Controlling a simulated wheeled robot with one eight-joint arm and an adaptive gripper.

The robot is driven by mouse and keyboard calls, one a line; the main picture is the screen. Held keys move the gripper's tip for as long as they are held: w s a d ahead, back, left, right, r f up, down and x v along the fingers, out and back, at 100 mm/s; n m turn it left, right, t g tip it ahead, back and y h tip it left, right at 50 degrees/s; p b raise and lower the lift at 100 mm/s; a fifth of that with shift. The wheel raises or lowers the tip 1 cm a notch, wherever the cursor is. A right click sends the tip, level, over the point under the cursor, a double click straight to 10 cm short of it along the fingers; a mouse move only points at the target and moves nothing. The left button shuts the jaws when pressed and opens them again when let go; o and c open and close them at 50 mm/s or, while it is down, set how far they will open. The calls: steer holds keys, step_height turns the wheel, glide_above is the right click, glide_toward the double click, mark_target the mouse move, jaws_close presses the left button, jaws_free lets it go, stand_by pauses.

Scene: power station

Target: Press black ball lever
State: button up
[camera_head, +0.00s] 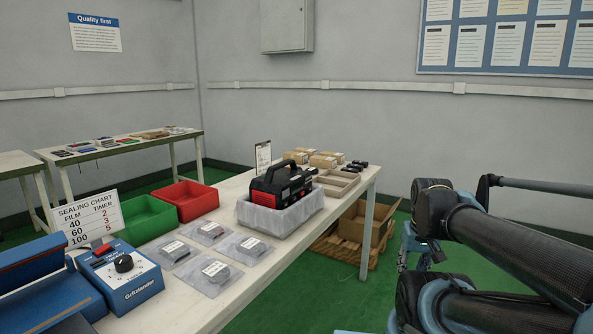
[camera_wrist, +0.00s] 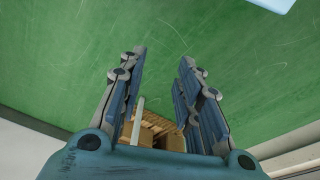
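No lever with a black ball is plain to see in either view. At the lower left of the head view, a blue sealing machine (camera_head: 35,275) is cut off by the picture edge. Beside it stands a blue control box (camera_head: 122,277) with a round black knob (camera_head: 124,263) and a red switch (camera_head: 103,250). My gripper (camera_wrist: 162,58) is open and empty in the wrist view, its two fingers apart over the green floor. It is off to the right of the table, far from the sealing machine.
The white table (camera_head: 230,290) holds several flat bags, a green bin (camera_head: 147,217), a red bin (camera_head: 187,200) and a grey tray (camera_head: 280,215) with a black-and-red device (camera_head: 283,184). A sealing chart (camera_head: 88,218) stands behind the control box. A cardboard box (camera_head: 362,222) is beyond the table.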

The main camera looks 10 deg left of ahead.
steer(key=shift+s+r, duration=0.15)
steer(key=shift+r, duration=0.3)
steer(key=c, duration=0.4)
steer(key=shift+n, duration=0.6)
steer(key=w+r, duration=0.7)
steer(key=r, duration=0.1)
steer(key=shift+w, duration=0.3)
jaws_close()
steer(key=w+r+n, duration=0.1)
steer(key=w+r, duration=0.4)
steer(key=w, duration=0.7)
steer(key=w+r+n, duration=0.1)
steer(key=w+r, duration=0.5)
steer(key=w, duration=0.7)
steer(key=w+r+n, duration=0.2)
steer(key=w+r, duration=0.3)
steer(key=w, duration=0.7)
steer(key=shift+w+r+y, duration=0.15)
steer(key=shift+w+y, duration=0.2)
steer(key=shift+y, duration=0.05)
